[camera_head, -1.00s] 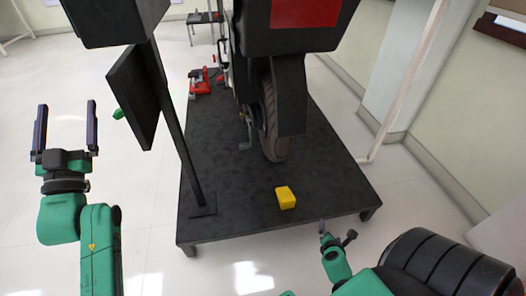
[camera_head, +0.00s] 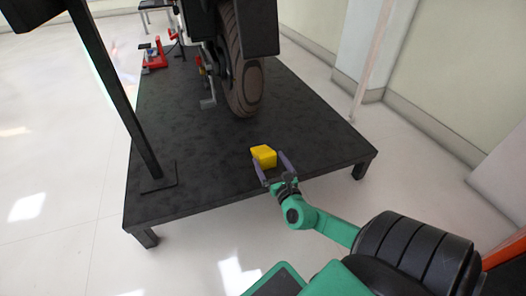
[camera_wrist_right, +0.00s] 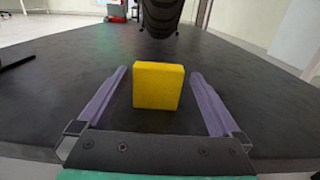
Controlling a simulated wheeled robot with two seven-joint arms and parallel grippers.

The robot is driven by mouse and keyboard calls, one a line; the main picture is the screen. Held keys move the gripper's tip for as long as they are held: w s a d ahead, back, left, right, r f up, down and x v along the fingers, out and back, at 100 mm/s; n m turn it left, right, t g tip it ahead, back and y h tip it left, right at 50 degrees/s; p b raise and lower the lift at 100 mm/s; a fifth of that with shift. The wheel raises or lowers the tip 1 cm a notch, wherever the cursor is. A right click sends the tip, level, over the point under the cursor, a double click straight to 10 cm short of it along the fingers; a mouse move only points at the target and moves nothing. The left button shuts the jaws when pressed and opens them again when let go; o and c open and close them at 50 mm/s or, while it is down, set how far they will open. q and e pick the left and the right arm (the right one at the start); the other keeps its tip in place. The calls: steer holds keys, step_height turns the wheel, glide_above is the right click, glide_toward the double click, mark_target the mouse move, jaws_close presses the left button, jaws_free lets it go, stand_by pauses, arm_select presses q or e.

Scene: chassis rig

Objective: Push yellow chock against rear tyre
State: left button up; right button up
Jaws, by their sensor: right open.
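The yellow chock (camera_head: 264,156) sits on the black platform near its front edge. The rear tyre (camera_head: 243,70) stands on the platform behind it, with a gap of bare platform between them. My right gripper (camera_head: 271,167) is open at the chock's near side, one finger towards each side of it. In the right wrist view the chock (camera_wrist_right: 158,86) stands between the two spread fingers, with visible space on both sides. The tyre (camera_wrist_right: 161,14) shows straight ahead beyond the chock. My left gripper is out of the head view.
The black platform (camera_head: 180,125) is a low table on short legs. A black post (camera_head: 122,100) with a foot plate stands at its left side. A red stand (camera_head: 154,58) is at the far left. The platform between chock and tyre is clear.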

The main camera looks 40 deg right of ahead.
mark_target(264, 151)
steer(key=b+x, duration=0.2)
steer(key=x, duration=0.2)
steer(key=shift+w+f+b, duration=0.2)
steer(key=shift+w+b, duration=0.1)
steer(key=shift+w, duration=0.1)
steer(key=shift+w+d+r, duration=0.1)
steer(key=shift+w, duration=0.15)
steer(key=shift+r, duration=0.1)
jaws_close()
